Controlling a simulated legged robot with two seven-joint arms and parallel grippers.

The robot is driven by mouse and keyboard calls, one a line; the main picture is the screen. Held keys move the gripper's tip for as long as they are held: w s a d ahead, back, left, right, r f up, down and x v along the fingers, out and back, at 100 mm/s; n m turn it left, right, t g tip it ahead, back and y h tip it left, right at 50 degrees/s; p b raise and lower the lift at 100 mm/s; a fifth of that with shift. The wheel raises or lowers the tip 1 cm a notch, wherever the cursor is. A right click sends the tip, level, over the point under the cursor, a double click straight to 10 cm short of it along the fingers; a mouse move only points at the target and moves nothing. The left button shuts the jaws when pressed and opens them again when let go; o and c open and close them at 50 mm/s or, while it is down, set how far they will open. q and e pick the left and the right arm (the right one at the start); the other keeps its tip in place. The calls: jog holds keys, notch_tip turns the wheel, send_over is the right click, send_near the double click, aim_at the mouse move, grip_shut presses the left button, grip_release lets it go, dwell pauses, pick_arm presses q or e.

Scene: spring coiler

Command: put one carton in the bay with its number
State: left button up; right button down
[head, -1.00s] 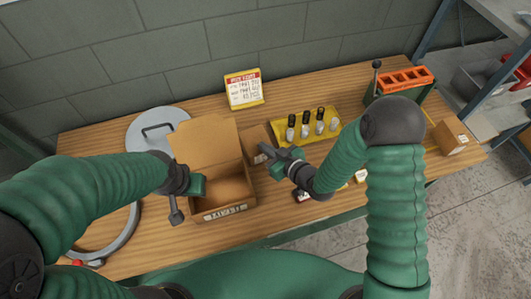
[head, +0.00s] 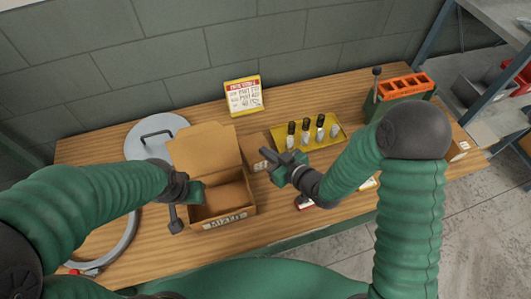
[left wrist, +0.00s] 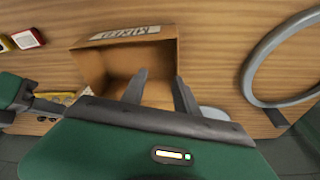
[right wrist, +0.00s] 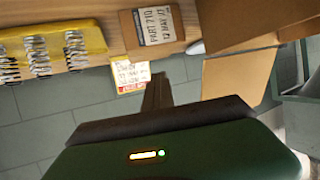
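A small brown carton (head: 257,152) stands on the bench just right of the open box marked MIXED (head: 226,221). In the right wrist view the carton (right wrist: 155,25) carries a white label that seems to read PART 210 and BAY 17. My right gripper (head: 273,155) is in front of the carton and partly covers it; its fingers look together and empty in the right wrist view (right wrist: 157,90). My left gripper (head: 180,210) is at the left side of the MIXED box; its fingers are apart over that box in the left wrist view (left wrist: 160,90). No numbered bay is clearly visible.
A yellow tray (head: 338,127) with several dark-topped parts lies right of the carton. A notice card (head: 244,96) stands behind. A green and orange rack (head: 404,85) and another carton (head: 459,143) are at the right. Grey shelving (head: 446,60) stands beyond the bench.

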jog(key=s+d+p, duration=0.2)
jog(key=s+p, duration=0.3)
jog(key=s, duration=0.2)
jog(key=s+d+r+p, duration=0.1)
jog(key=s+d+p, duration=0.1)
jog(key=s+p, duration=0.4)
jog(key=shift+s+d+r, duration=0.15)
jog(key=shift+s+d, duration=0.2)
jog(key=shift+s, duration=0.15)
jog(key=shift+c, duration=2.2)
grip_release()
jog(key=shift+w+r, duration=0.1)
jog(key=shift+r, duration=0.05)
